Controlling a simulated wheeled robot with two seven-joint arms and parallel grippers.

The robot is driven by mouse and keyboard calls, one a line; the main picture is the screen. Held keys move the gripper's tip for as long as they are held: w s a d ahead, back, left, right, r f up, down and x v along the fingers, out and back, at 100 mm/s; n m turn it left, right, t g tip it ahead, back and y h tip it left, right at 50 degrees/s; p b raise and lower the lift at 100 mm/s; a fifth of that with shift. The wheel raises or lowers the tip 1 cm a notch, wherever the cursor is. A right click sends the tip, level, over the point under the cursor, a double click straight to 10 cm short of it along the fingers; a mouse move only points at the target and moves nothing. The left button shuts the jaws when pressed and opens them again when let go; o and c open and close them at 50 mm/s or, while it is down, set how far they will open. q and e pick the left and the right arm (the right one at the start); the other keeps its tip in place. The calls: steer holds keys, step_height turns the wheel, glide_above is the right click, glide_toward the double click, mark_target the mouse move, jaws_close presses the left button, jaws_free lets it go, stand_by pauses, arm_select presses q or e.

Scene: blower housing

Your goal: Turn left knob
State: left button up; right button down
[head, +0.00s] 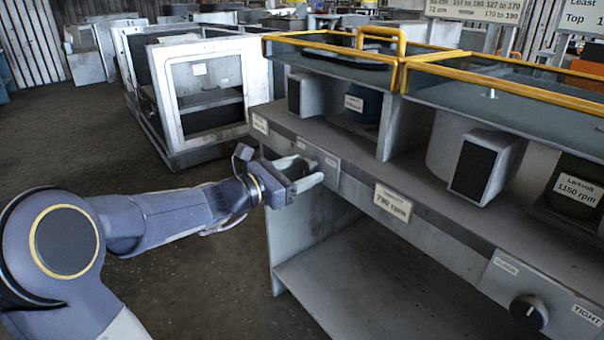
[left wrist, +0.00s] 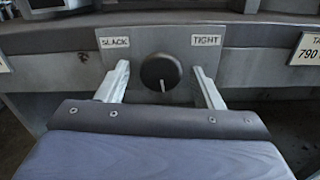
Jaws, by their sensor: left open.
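The left knob (left wrist: 161,73) is a round dark knob on a grey plate, between a SLACK label (left wrist: 115,42) and a TIGHT label (left wrist: 206,40). Its pale pointer mark points down in the left wrist view. My left gripper (left wrist: 163,80) is open, with one finger on each side of the knob and a visible gap on both sides. In the head view my left gripper (head: 312,172) is at the front panel's left end and hides the left knob. The right knob (head: 529,312) is dark and sits on a similar plate at the lower right. My right gripper is not in view.
The grey bench (head: 350,168) has a yellow-framed glass lid (head: 500,80) and dark-faced boxes (head: 474,168) inside. A label plate (head: 393,202) hangs on its front. An open shelf (head: 370,290) lies below. A white-framed cabinet (head: 207,95) stands behind. The floor at left is clear.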

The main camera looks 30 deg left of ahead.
arm_select(q)
steer(key=shift+w+d, duration=0.1)
steer(key=shift+w, duration=0.15)
steer(key=c, duration=1)
steer(key=shift+o, duration=0.2)
steer(key=m+b, duration=0.1)
steer(key=b, duration=0.1)
steer(key=m+b, duration=0.2)
steer(key=shift+f, duration=0.25)
steer(key=m+b, duration=0.3)
steer(key=shift+r+m+b, duration=0.2)
steer(key=shift+m+b, duration=0.35)
steer(key=shift+m, duration=0.15)
